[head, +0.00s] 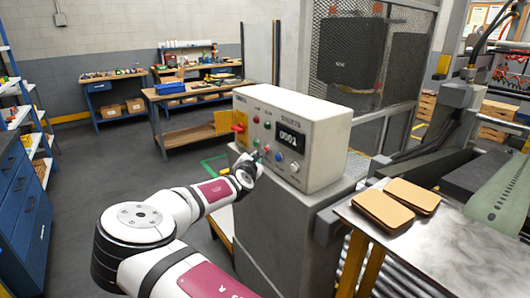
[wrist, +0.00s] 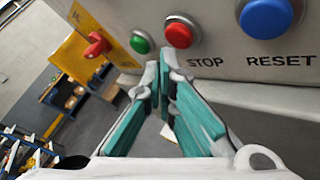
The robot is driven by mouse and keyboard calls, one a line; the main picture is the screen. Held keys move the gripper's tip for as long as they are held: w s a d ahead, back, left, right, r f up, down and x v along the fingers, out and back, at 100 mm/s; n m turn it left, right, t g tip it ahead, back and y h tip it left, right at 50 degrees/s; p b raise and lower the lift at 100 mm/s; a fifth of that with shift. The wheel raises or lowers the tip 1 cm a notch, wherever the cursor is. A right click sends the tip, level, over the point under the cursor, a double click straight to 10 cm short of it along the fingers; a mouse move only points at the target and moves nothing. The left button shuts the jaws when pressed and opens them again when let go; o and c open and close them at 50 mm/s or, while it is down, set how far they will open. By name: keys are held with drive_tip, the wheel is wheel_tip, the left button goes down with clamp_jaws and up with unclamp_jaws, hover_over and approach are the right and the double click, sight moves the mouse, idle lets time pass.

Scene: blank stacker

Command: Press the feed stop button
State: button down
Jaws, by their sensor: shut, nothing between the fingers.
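The red button (wrist: 180,32) with the STOP label below and right of it sits on the pale control box (head: 322,140). A green button (wrist: 142,42) is left of it and a blue RESET button (wrist: 266,15) right of it. My gripper (head: 260,158) is in front of the box's lower button row. In the wrist view my gripper (wrist: 165,62) has its teal fingers together at the tips, with nothing between them. The tips appear just below the red button's lower edge; I cannot tell whether they touch it.
A red switch handle (wrist: 97,45) on a yellow plate is at the box's left side. The box also has a counter display (head: 290,136) and stands on a grey pedestal (head: 290,235). A metal table (head: 445,245) with brown blanks (head: 383,209) is at right.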

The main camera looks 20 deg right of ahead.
drive_tip(key=a, duration=0.1)
drive_tip(key=s+a, duration=0.1)
drive_tip(key=a, duration=0.2)
drive_tip(key=shift+s+a+b, duration=0.25)
drive_tip(key=shift+a+b, duration=0.1)
drive_tip(key=shift+a, duration=0.05)
idle(0.8)
